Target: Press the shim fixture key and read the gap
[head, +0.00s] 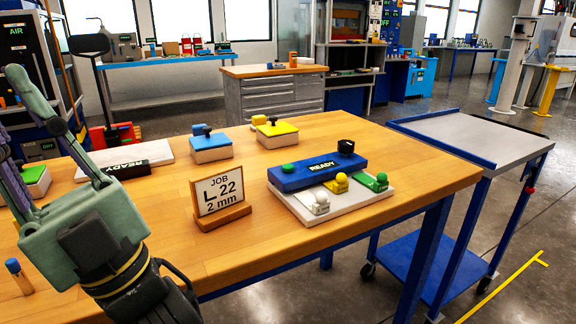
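A fixture stands near the right end of the wooden table: a blue block (318,172) marked "READY" on a white base (330,212). No shim label is legible. A job card (218,193) left of it reads "JOB", an L mark, "22" and "2 mm". My gripper (14,108) is at the left edge, well away from the fixture, its fingers apart and empty; part is cut off. No gap reading is visible.
Yellow-topped (277,127) and blue-topped (211,141) boxes stand at the back. A blue-capped peg (18,277) is near the front left. A cart (468,138) stands to the right.

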